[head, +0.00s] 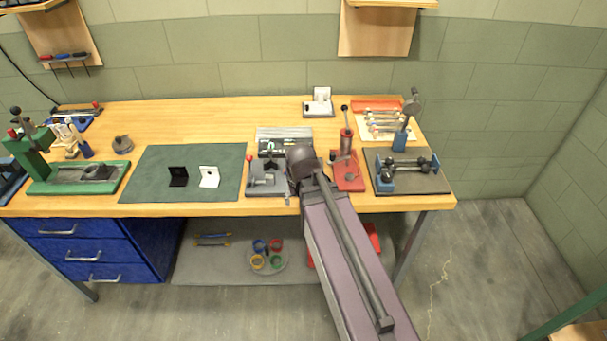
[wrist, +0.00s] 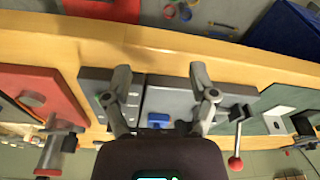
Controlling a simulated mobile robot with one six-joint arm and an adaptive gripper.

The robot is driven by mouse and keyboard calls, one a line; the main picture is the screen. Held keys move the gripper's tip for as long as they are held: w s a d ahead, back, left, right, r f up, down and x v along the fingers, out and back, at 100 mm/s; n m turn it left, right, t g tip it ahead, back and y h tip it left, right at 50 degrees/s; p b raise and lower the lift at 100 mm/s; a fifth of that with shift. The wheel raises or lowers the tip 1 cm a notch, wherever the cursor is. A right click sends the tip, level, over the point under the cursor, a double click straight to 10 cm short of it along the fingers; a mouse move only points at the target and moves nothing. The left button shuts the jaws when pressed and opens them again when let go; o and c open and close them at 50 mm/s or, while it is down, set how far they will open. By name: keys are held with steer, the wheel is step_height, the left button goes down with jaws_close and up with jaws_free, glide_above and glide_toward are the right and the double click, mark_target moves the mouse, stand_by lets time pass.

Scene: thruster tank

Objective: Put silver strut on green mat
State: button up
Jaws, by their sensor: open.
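The green mat (head: 220,155) lies flat on the bench left of my arm; it also shows at the right in the wrist view (wrist: 268,101). A black bracket (head: 178,177) and a white bracket (head: 208,177) stand on it. I cannot single out the silver strut for sure; several slim pale bars (head: 382,119) lie on a board with orange parts at the back right. My gripper (wrist: 160,78) is open over a grey fixture (wrist: 170,102), with nothing seen between its fingers. In the head view the end of my arm hides the gripper.
A red-based press (head: 347,172) and a dark plate with blue-ended rods (head: 405,167) stand right of my arm. A green press (head: 75,177) stands at the left. A pale bracket (head: 321,102) sits at the back. The bench behind the mat is clear.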

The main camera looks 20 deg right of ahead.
steer(key=s+a+f+g+b, duration=0.1)
steer(key=s+f+b, duration=0.2)
steer(key=s, duration=0.3)
steer(key=shift+a+f+g, duration=0.4)
steer(key=shift+f, duration=0.25)
steer(key=shift+c, duration=1.2)
steer(key=shift+d, duration=0.1)
